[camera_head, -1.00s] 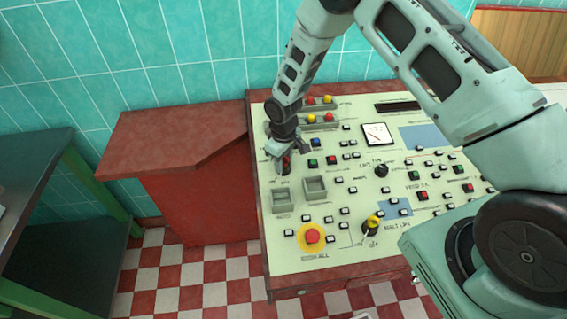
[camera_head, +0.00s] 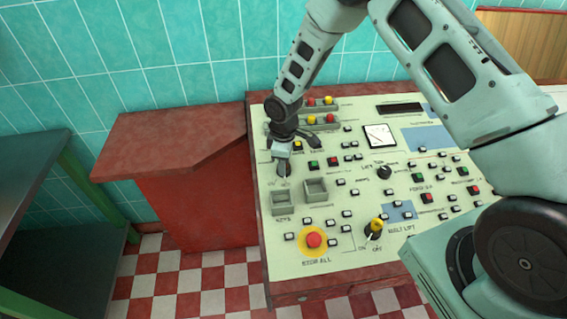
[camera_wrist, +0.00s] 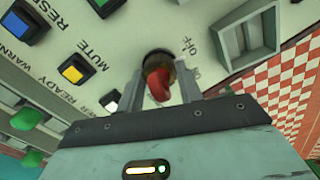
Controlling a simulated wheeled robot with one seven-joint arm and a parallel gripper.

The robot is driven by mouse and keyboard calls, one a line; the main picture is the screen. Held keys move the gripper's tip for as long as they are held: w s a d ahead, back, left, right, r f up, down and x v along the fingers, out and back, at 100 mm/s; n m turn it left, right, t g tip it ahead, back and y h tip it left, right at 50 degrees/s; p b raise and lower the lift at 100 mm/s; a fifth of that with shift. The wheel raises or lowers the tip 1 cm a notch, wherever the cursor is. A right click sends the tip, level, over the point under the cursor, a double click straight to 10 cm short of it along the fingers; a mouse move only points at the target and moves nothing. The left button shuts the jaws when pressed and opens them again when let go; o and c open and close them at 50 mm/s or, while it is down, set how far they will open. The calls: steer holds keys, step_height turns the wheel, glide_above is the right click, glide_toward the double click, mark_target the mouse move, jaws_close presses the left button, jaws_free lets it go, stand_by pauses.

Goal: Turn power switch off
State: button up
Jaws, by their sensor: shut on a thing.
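The power switch (camera_wrist: 159,83) is a red knob on a dark round base in the wrist view. The label "OFF" is printed on the panel just right of its base, with a second, partly covered label below it. My gripper (camera_wrist: 160,88) has one grey finger on each side of the red knob and is shut on it. In the head view my gripper (camera_head: 283,170) is at the left part of the control panel (camera_head: 300,225), pointing down, and hides the red knob. I cannot tell which label the knob points to.
Two grey recessed boxes (camera_head: 284,202) (camera_head: 316,189) lie just in front of the switch. A red stop button on a yellow disc (camera_head: 314,240) and a yellow selector knob (camera_head: 375,226) stand nearer. Several small buttons surround them. A red side counter (camera_head: 175,140) adjoins on the left.

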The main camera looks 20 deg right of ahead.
steer(key=shift+n, duration=0.4)
stand_by(0.3)
steer(key=o, duration=1)
step_height(320, 180, up, 18)
steer(key=b, duration=0.4)
steer(key=shift+f, duration=0.25)
